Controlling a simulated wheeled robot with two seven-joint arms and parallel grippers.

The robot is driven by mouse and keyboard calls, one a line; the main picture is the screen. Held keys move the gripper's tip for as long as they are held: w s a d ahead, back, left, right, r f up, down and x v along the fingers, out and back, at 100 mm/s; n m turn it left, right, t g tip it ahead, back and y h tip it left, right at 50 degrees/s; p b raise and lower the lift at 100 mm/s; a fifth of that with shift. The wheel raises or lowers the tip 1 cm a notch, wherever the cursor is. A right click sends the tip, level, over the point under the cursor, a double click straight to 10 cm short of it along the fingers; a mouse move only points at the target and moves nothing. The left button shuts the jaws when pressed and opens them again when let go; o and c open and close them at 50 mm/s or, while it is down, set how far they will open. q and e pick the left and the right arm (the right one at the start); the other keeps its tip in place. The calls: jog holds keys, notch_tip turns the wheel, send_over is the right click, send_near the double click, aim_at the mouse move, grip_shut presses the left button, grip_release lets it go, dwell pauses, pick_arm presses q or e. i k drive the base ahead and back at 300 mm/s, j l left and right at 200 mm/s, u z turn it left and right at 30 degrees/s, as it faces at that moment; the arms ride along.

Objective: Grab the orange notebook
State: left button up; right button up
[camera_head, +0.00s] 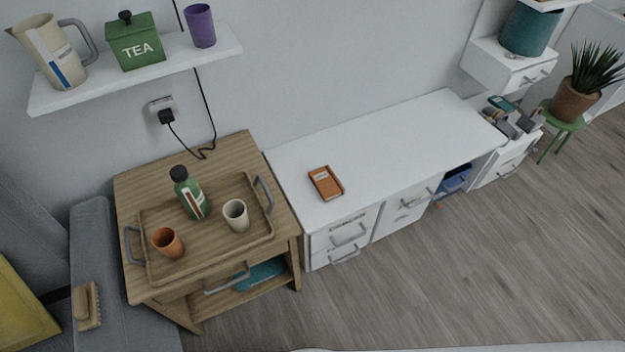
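The orange notebook (326,183) lies flat on the white desk (420,128), near its left end and close to the front edge. It is small, with a pale label on its cover, and nothing covers it. Neither my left gripper nor my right gripper is in view.
A wooden side table (145,188) adjoins the desk's left end. On it a tray (195,270) holds a green bottle (190,195), an orange cup (167,242) and a cream cup (236,215). A wall shelf (140,72) hangs above. The floor (430,270) in front is clear.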

aim_at(327, 184)
jog(key=i+l+u, duration=0.15)
jog(key=l+u, duration=0.25)
jog(key=i+l+u, duration=0.1)
jog(key=l+u, duration=0.3)
